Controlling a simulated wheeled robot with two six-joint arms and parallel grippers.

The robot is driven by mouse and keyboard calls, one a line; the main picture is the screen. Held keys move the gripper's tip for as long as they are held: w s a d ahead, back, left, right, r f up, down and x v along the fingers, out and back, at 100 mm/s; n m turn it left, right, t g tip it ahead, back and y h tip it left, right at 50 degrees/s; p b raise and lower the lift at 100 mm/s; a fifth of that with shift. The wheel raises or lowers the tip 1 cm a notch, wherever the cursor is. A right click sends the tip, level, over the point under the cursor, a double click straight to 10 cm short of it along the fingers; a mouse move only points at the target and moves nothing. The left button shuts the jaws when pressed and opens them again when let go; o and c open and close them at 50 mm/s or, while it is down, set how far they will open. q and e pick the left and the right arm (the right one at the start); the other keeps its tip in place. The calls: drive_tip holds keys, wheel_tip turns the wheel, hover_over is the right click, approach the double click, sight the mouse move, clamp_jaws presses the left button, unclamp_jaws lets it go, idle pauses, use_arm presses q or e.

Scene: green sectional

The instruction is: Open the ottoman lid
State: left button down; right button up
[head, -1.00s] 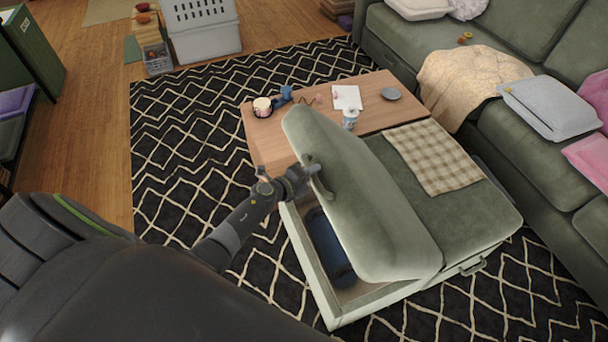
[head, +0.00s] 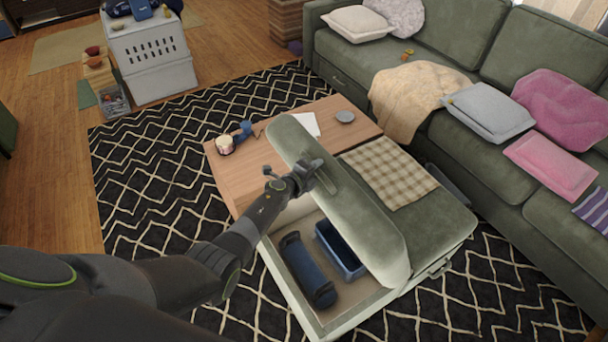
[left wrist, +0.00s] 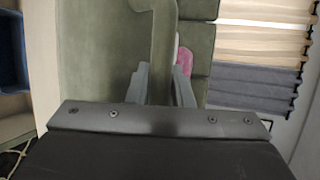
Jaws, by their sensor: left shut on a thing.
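The green ottoman lid (head: 350,205) is raised and tilted steeply over the near-left half of the ottoman. My left gripper (head: 322,172) is shut on the lid's handle at its upper left edge; the handle also shows between the fingers in the left wrist view (left wrist: 164,45). The ottoman's open compartment (head: 345,297) has a pale rim and holds a dark blue rolled item (head: 305,270) and a blue bin (head: 342,252). The bin is partly behind the lid. My right gripper is not in view.
A wooden table (head: 228,180) stands behind the ottoman, with a cup, a blue item, paper and a grey disc on it. A checked cloth (head: 390,172) lies on the ottoman's other half. The green sofa (head: 470,150) runs along the right.

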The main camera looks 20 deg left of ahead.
use_arm(q)
drive_tip(key=shift+w+d+r+p, duration=0.3)
drive_tip(key=shift+w+d+r, duration=0.5)
drive_tip(key=shift+w, duration=0.15)
drive_tip(key=c, duration=1.3)
unclamp_jaws()
drive_tip(key=shift+s, duration=0.1)
drive_tip(key=shift+f, duration=0.1)
